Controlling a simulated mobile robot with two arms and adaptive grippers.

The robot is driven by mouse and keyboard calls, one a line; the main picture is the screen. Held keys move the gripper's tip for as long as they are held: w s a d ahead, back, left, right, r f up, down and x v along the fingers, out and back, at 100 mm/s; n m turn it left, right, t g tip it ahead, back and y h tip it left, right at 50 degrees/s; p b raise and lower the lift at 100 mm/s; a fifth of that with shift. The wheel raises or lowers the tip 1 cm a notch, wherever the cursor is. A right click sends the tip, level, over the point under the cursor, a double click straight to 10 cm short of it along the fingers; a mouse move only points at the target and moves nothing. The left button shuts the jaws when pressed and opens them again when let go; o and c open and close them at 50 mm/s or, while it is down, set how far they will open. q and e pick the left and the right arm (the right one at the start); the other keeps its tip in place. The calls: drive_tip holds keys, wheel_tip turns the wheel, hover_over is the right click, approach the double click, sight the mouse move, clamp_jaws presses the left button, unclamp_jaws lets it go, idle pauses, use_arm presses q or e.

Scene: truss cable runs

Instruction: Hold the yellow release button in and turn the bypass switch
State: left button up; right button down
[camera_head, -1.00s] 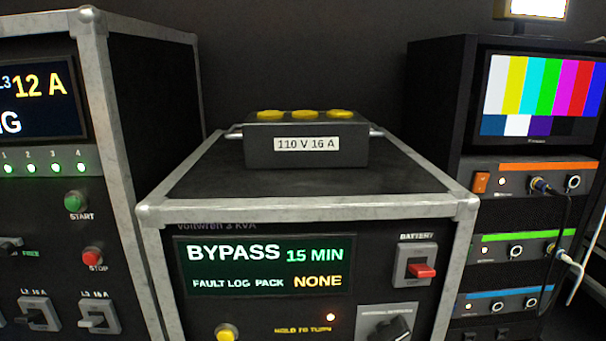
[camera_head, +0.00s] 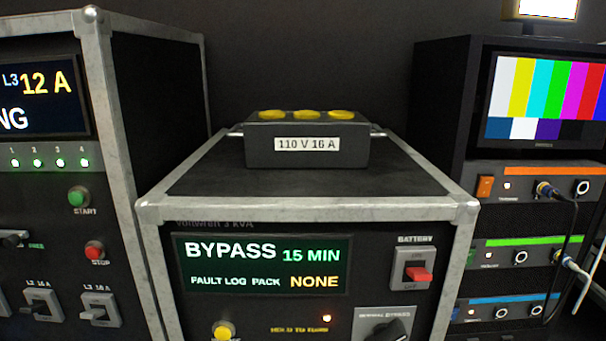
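The yellow release button (camera_head: 224,331) is at the lower left of the middle case's front panel, partly cut by the picture's bottom edge. The bypass switch (camera_head: 388,330) is a black rotary knob at the panel's lower right, also cut off below. The display (camera_head: 264,265) above reads "BYPASS 15 MIN" and "FAULT LOG PACK NONE". Neither of my grippers shows, and nothing in view touches the button or the switch.
A red battery switch (camera_head: 418,274) sits above the bypass switch. A 110 V 16 A box (camera_head: 306,144) stands on the case top. A power case (camera_head: 62,190) with START and STOP buttons is left. A rack (camera_head: 530,200) with monitor and cables is right.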

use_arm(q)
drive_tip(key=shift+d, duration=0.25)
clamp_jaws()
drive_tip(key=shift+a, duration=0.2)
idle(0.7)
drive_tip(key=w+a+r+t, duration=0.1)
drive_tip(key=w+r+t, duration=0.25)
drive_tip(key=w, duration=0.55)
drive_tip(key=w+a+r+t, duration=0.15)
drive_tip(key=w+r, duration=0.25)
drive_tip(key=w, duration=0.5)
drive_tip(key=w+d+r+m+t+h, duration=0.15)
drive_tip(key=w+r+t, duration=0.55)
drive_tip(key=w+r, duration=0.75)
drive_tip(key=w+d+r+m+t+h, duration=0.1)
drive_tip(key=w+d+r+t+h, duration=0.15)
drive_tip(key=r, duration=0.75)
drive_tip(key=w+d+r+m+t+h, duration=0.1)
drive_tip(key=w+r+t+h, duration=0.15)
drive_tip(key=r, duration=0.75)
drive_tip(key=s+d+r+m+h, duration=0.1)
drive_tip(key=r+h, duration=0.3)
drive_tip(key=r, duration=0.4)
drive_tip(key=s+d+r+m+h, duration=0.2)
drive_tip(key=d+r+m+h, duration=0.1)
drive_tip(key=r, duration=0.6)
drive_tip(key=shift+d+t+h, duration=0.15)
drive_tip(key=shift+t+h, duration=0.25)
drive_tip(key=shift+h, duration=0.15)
